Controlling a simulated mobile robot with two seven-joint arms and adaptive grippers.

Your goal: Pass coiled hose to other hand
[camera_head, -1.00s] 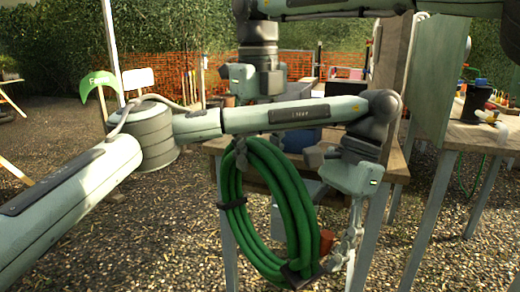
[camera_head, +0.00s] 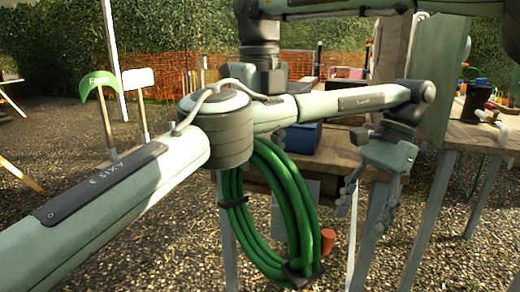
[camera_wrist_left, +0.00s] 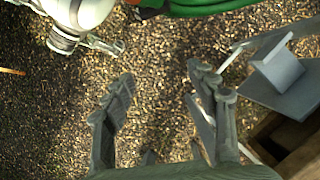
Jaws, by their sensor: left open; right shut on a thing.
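The green coiled hose (camera_head: 303,215) hangs upright in the air, bound with dark bands. Its top is hidden behind my left arm. The hose also shows at the top edge of the left wrist view (camera_wrist_left: 205,8). My right gripper (camera_head: 240,72) comes down from above. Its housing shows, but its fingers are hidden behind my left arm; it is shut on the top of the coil. My left gripper (camera_head: 365,205) is open and empty, to the right of the coil and apart from it. Its spread fingers show in the left wrist view (camera_wrist_left: 163,75) over bare gravel.
A wooden-topped table (camera_head: 335,150) stands behind the coil, with a blue box (camera_head: 302,137) on it. An orange pot (camera_head: 327,241) is low beside the coil. Another table (camera_head: 480,138) with items stands at the right. Gravel is open at the left.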

